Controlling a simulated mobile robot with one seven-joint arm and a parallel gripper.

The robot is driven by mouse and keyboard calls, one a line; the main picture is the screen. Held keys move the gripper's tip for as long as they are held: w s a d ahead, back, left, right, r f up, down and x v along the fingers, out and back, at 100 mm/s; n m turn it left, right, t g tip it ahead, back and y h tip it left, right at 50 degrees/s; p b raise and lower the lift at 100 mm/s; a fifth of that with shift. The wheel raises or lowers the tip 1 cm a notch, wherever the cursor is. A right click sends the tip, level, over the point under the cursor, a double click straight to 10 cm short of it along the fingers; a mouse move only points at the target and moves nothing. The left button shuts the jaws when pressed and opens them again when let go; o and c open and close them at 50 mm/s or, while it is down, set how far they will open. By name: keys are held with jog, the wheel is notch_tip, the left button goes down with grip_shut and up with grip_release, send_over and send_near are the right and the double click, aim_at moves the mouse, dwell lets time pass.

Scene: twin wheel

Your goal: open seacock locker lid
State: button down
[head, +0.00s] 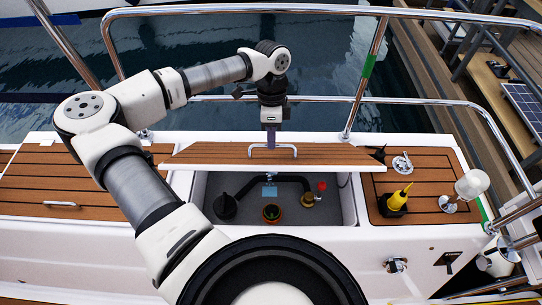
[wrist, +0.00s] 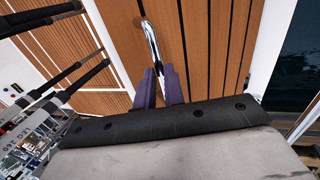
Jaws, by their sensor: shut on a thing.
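The seacock locker lid (head: 205,153), teak planks with dark seams, is tilted up over its open locker (head: 340,200). It also shows in the wrist view (wrist: 222,40). The lid's curved metal handle (wrist: 151,42) is between the purple fingers of my gripper (wrist: 159,88). In the head view my gripper (head: 271,138) reaches down to the lid from the far side, shut on the handle.
Another teak lid with its handle (head: 61,204) lies flat at the left. Metal rails (head: 365,70) run behind, with water beyond.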

jog(key=w+r+b, duration=0.1)
jog(key=w+r, duration=0.3)
jog(key=w, duration=0.6)
jog(key=c, duration=2)
grip_release()
jog(key=o, duration=0.5)
jog(key=shift+w+f, duration=0.4)
jog(key=b+v, duration=0.1)
jog(key=v, duration=0.7)
jog(key=shift+s+r+b, duration=0.15)
jog(key=shift+s+b, duration=0.05)
jog(key=shift+b, duration=0.2)
